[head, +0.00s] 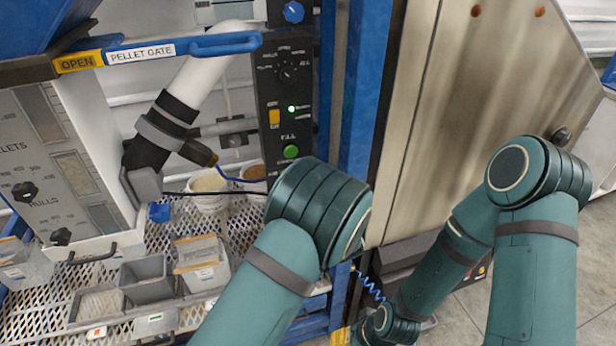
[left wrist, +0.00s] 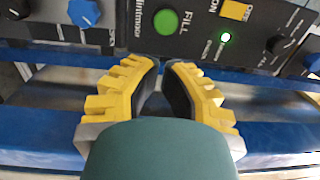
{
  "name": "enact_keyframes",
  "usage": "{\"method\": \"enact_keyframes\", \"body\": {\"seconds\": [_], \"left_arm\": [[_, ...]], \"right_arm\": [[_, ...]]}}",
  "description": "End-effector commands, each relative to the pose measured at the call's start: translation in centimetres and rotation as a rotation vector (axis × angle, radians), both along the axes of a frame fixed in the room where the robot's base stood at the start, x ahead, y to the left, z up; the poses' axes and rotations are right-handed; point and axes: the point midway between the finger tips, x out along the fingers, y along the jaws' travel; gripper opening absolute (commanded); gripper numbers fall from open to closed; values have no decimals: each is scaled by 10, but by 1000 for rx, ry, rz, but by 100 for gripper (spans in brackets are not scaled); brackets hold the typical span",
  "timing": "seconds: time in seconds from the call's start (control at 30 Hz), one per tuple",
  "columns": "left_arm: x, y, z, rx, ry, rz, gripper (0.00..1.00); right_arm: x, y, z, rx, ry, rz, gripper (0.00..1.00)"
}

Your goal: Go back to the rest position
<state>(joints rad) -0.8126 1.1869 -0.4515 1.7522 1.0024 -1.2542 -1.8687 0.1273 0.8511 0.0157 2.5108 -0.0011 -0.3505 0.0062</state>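My left gripper (left wrist: 164,72) shows in the left wrist view with two ribbed yellow fingers. A narrow gap with nothing in it runs between their dark inner pads. Its tips lie in front of the lower part of the control panel (left wrist: 190,45), below the green FILL button (left wrist: 166,21) in the picture; I cannot tell the distance. In the head view my left arm comes up from the bottom middle, and its gripper is hidden. My right arm is bent at the right side, and its gripper is out of view.
In the head view, the control panel (head: 288,100) stands beside a blue post (head: 358,110) and a large metal panel (head: 440,120). A PELLET GATE handle (head: 215,43) juts out at upper left. Grey bins (head: 146,280) stand on a mesh shelf. Open floor (head: 595,260) shows at right.

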Motion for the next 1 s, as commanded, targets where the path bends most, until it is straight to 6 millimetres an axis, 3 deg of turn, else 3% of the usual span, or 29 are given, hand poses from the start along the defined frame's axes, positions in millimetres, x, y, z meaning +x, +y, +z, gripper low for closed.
{"method": "enact_keyframes", "body": {"seconds": [0.5, 0.6, 0.67, 0.83, 1.0], "left_arm": [[-2, -1, 0, -1, 1, 0, 0], [-2, 6, -9, -33, 21, -4, 0], [-3, 17, -23, -85, 54, -13, 0], [-22, 64, -93, -412, 237, -24, 0], [-80, 99, -165, -850, 464, 60, 0]], "right_arm": [[0, 0, 0, 0, -1, 0, 47], [0, 0, 0, 0, -1, 0, 47], [0, 0, 0, 0, -1, 0, 47], [0, 0, 0, 0, 0, 0, 47], [0, 0, 0, 0, 0, 0, 47]]}}
